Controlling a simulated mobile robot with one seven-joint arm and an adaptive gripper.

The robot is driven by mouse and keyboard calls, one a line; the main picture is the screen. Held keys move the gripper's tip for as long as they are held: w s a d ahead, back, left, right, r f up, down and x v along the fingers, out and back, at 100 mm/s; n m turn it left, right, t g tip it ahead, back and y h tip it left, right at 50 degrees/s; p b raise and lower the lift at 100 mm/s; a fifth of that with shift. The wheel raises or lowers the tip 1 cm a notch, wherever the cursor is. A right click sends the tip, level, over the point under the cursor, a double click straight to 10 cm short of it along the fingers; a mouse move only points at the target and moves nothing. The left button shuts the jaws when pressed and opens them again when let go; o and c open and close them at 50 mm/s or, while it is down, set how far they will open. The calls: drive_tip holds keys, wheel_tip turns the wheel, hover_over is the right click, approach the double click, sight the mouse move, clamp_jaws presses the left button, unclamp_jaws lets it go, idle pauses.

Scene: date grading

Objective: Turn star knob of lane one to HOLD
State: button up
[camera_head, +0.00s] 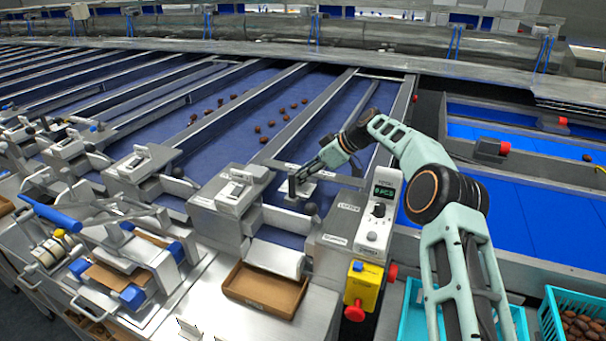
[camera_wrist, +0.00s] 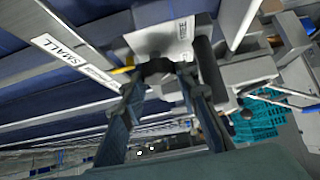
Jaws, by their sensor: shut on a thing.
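My gripper (camera_head: 301,178) is at the near end of a blue lane, above a small pale plate (camera_head: 303,192). In the wrist view my gripper (camera_wrist: 158,80) has its two fingers on either side of a dark knob (camera_wrist: 156,69) and is shut on it. A yellow pointer (camera_wrist: 122,70) sticks out to the left of the knob in that view. The plate under the knob (camera_wrist: 165,38) is white, with a printed word that looks like FREE, at a distance from the pointer. In the head view the knob is mostly hidden by my gripper.
A control box with a green display (camera_head: 384,191) stands just right of my gripper. A yellow box with a red button (camera_head: 361,289) is below it. A cardboard tray (camera_head: 264,289) lies in front. A SMALL label (camera_wrist: 60,48) shows on a lane rail. Several dates lie up the lanes.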

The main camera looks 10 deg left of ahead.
drive_tip(key=shift+f+m+t+b, duration=0.2)
drive_tip(key=shift+m+t+b, duration=0.1)
drive_tip(key=shift+b, duration=0.75)
drive_tip(key=m+t+b, duration=0.1)
drive_tip(key=b, duration=0.3)
drive_tip(key=shift+s+m+h, duration=0.1)
drive_tip(key=shift+m+h, duration=0.2)
drive_tip(key=m+t+b, duration=0.1)
drive_tip(key=b, duration=0.2)
drive_tip(key=shift+s+a+m, duration=0.1)
drive_tip(key=shift+m, duration=0.2)
drive_tip(key=shift+r+m+t+h+b, duration=0.2)
drive_tip(key=shift+m+t+h+b, duration=0.1)
drive_tip(key=shift+m+t+b, duration=0.1)
drive_tip(key=o, duration=0.9)
drive_tip(key=shift+p, duration=0.4)
